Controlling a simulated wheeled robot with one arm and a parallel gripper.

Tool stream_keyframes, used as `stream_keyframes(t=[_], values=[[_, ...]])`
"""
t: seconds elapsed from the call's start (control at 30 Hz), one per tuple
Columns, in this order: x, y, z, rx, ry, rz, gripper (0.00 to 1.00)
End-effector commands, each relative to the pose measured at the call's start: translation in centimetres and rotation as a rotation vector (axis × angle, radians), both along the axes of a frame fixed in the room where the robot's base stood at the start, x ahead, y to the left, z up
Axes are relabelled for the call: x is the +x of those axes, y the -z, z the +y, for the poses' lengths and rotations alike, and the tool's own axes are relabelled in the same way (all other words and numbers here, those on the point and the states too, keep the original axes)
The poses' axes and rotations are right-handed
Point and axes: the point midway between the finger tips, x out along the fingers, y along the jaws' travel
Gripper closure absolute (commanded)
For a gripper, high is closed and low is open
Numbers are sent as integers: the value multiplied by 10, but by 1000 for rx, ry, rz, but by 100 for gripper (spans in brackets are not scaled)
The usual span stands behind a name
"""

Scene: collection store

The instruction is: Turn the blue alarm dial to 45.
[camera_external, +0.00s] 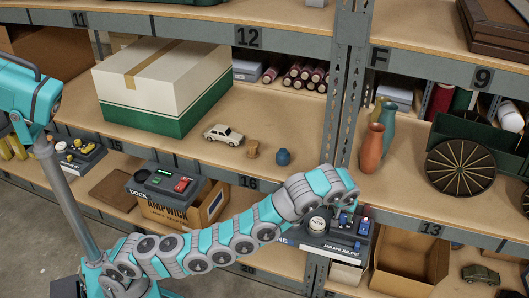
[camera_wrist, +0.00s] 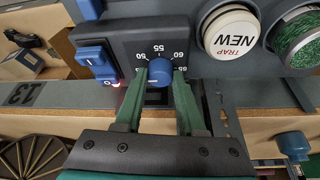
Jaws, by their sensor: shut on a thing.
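The blue alarm dial (camera_wrist: 160,70) sits on a dark panel (camera_wrist: 125,40) in the wrist view. A white scale around it reads 50, 55 and 60, with a partly hidden number at the lower right. I cannot make out the dial's pointer. The green fingers of my gripper (camera_wrist: 159,80) are shut on the dial, one on each side. In the external view, my gripper (camera_external: 346,208) is small and partly hidden by the arm, over the same panel (camera_external: 318,240) on the lower shelf. The dial is too small to read there.
A blue rocker switch (camera_wrist: 95,57) with a red light is left of the dial. In the external view, an orange vase (camera_external: 371,149) stands on the shelf above, and an open carton (camera_external: 410,262) is at the right.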

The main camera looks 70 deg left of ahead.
Motion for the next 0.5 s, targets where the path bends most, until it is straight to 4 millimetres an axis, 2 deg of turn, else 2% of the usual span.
stream_keyframes(t=[0.5], values=[[1, -1, -1, -1, -113, -2, 100]])
